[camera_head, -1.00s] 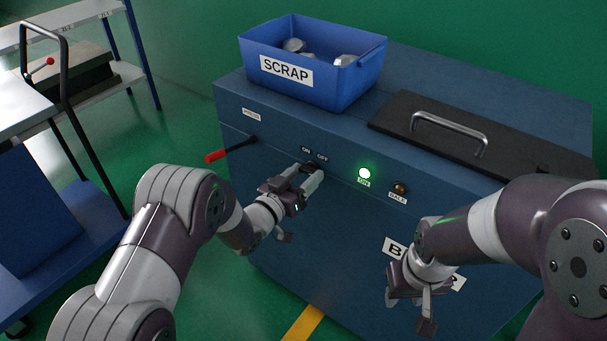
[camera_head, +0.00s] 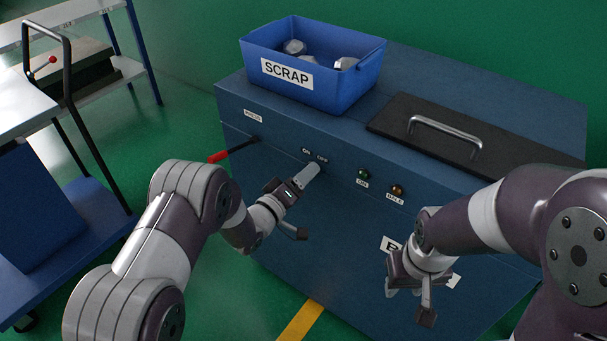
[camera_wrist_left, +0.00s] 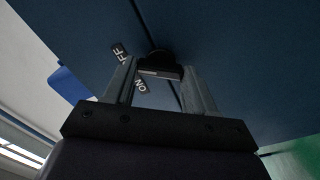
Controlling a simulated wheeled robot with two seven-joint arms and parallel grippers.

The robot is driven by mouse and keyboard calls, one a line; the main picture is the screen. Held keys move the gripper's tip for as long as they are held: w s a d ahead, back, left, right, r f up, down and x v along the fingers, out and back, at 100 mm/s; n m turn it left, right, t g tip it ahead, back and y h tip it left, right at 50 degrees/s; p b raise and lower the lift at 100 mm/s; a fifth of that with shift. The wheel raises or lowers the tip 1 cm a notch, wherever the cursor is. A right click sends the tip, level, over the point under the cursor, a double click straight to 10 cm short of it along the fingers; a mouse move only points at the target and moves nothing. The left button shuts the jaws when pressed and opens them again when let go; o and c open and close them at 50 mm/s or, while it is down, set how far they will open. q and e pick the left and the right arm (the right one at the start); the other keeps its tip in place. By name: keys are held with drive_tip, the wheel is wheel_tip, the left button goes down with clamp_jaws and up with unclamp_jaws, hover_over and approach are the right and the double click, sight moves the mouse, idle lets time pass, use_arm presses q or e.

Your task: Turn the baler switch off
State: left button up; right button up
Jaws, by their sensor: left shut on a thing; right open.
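The baler (camera_head: 345,225) is a dark blue cabinet with ON and OFF labels on its front. The black switch knob shows between my left fingers in the left wrist view (camera_wrist_left: 158,68); the gripper hides it in the head view. My left gripper (camera_head: 312,172) is at the switch, shut on the knob, and its wrist is turned. The green ON lamp (camera_head: 363,174) is dark. The amber BALE lamp (camera_head: 397,190) is beside it, not brightly lit. My right gripper (camera_head: 408,300) is open and empty in front of the lower BALE label.
A blue SCRAP bin (camera_head: 340,88) with several metal pieces stands on the baler. A black lid (camera_head: 400,137) with a metal handle lies right of it. A red-tipped lever (camera_head: 219,157) sticks out left of the switch. A blue cart (camera_head: 75,220) stands at left.

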use_arm(q)
drive_tip(key=shift+f+n, duration=0.1)
drive_tip(key=shift+n, duration=0.3)
drive_tip(key=o, duration=1)
drive_tip(key=shift+o, duration=0.2)
drive_tip(key=p+v, duration=0.1)
drive_tip(key=v, duration=1.1)
drive_tip(key=shift+s+a, duration=0.2)
drive_tip(key=shift+s, duration=0.1)
